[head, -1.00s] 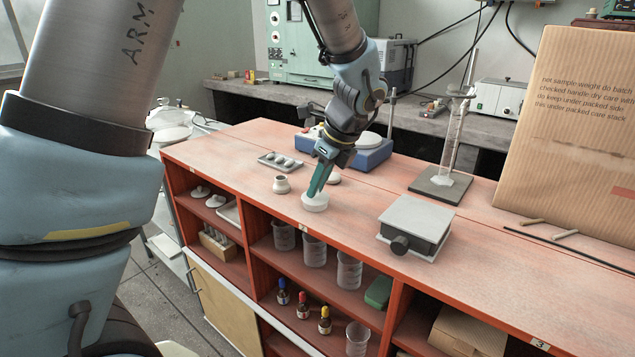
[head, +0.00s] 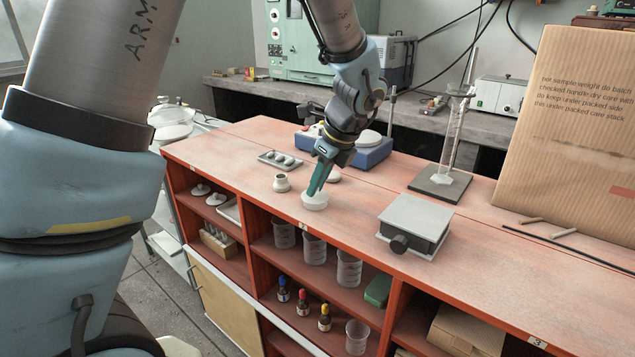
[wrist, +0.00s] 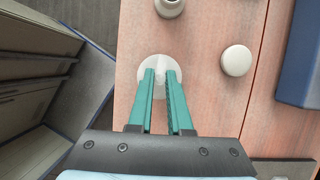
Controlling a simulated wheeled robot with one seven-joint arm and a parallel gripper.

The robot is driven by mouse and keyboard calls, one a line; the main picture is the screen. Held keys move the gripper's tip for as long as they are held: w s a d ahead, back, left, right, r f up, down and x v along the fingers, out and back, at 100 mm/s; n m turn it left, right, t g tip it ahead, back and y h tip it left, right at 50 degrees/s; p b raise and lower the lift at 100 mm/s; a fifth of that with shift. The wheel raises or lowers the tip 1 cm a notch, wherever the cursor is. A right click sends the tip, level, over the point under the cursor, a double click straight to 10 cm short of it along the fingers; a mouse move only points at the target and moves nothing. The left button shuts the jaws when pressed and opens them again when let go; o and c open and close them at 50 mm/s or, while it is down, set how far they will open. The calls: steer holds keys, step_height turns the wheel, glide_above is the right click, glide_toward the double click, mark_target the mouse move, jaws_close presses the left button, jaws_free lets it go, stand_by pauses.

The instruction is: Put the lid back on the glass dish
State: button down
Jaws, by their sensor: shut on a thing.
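The glass dish (head: 315,205) is a small, pale, round vessel near the front edge of the orange-red bench top in the head view. My gripper (head: 315,192) points down at it with teal fingers. In the wrist view the fingertips (wrist: 160,72) are closed together on a small raised grip of the whitish round lid (wrist: 158,60). The lid is over the dish, and I cannot tell whether it rests fully on the rim. The fingers hide part of the lid, and the lid hides most of the dish in the wrist view.
A small white jar (head: 282,183) stands left of the dish. A white round piece (wrist: 237,61) lies behind it, near a blue scale (head: 362,155). A grey tray (head: 280,161) is farther back. A grey box with a black knob (head: 415,224) stands to the right, with clear bench between.

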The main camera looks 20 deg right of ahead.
steer(key=shift+c, duration=1.4)
jaws_free()
steer(key=shift+r+p, duration=3.55)
steer(key=shift+p, duration=0.05)
steer(key=shift+c, duration=0.3)
jaws_close()
